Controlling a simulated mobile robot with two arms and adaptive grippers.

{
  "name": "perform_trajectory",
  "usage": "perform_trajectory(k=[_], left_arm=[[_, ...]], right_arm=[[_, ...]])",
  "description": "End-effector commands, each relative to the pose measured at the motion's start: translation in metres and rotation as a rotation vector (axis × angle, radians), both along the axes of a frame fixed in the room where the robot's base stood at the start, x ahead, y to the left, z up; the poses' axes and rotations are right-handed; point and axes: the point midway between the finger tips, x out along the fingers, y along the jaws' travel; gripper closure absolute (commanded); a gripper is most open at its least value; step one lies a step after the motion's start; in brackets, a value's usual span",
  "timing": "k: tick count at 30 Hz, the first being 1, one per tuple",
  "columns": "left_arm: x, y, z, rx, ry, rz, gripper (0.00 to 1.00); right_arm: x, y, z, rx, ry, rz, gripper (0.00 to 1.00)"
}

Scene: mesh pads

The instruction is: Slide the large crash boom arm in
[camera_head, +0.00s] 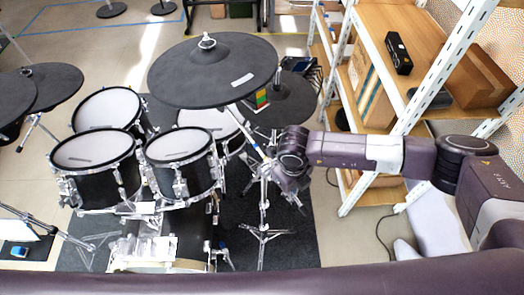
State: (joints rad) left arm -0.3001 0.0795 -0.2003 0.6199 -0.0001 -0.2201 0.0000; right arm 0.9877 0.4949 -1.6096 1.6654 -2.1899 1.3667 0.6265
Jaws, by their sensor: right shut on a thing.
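The large black crash cymbal pad (190,80) is in the upper middle of the head view, on top of a slanted metal boom arm (246,134). The boom arm runs down and right from under the pad to a chrome stand (264,205) with spread legs. My right gripper (272,170) is at the lower end of the boom arm, beside the top of the stand. It is shut on the boom arm; my own wrist and fingers hide the exact contact. My left gripper is out of view.
Several drum pads, including a small tom (182,147), stand left of the boom arm. Another black cymbal pad (285,100) is behind it. A white-framed shelf (398,140) with boxes stands close to my right arm. A dark mat (293,245) lies under the stand.

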Motion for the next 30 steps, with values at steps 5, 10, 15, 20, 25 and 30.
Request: perform_trajectory(k=[5, 10, 15, 20, 25, 30], left_arm=[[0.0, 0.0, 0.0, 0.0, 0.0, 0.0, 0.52], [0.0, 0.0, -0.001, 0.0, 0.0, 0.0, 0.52], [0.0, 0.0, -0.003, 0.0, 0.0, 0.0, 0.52], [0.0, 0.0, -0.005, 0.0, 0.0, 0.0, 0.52], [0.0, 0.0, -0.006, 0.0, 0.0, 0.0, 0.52], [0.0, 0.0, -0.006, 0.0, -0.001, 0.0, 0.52]], right_arm=[[-0.002, -0.002, -0.001, -0.001, 0.0, -0.001, 1.0], [-0.017, -0.014, -0.01, -0.002, 0.005, -0.001, 1.0], [-0.033, -0.026, -0.019, -0.004, 0.007, -0.001, 1.0], [-0.047, -0.038, -0.028, -0.005, 0.009, -0.002, 1.0], [-0.058, -0.046, -0.033, -0.006, 0.008, -0.001, 1.0], [-0.058, -0.046, -0.033, -0.004, 0.006, -0.001, 0.8]])
